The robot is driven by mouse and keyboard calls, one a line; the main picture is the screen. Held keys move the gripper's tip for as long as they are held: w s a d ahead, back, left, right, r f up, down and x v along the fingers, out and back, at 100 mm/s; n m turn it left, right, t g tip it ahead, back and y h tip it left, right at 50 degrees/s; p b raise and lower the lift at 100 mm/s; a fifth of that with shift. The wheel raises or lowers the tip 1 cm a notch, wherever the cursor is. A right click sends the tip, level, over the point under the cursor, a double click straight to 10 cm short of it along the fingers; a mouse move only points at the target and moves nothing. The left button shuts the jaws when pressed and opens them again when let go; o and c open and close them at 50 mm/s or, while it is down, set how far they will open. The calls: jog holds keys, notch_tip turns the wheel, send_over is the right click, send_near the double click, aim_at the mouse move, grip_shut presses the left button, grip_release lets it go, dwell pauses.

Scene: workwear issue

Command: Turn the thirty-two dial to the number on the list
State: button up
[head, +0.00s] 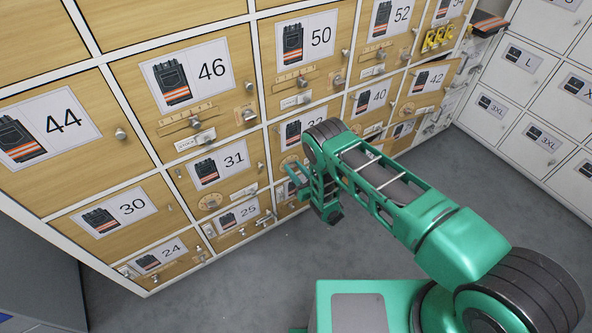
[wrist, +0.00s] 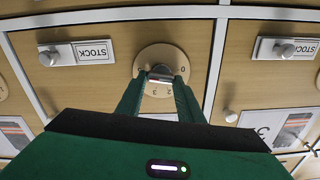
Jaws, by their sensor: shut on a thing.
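The thirty-two door's sign (head: 294,132) shows in the head view, partly hidden behind my arm. My gripper (head: 294,178) is in front of the wooden doors below that sign. In the wrist view my gripper (wrist: 160,78) is shut on the small metal knob (wrist: 161,69) of a round wooden dial (wrist: 155,53). Printed digits show around the dial, among them a 0 at its right and a 3 and a 2 between my fingers. Which number the dial is set to I cannot tell. No readable list shows.
Wooden doors with numbered signs, knobs and sliding latches surround the dial. In the wrist view STOCK plates (wrist: 93,51) flank it, upside down. White lockers (head: 510,100) stand at the right. Grey floor (head: 240,275) is clear in front.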

jog(key=shift+w+d, duration=0.1)
jog(key=shift+w, duration=0.05)
jog(key=shift+n, duration=0.3)
jog(key=n, duration=0.2)
jog(key=shift+n, duration=2.5)
jog(key=o, duration=1.1)
jog(key=shift+c, duration=0.2)
jog(key=shift+a, duration=0.2)
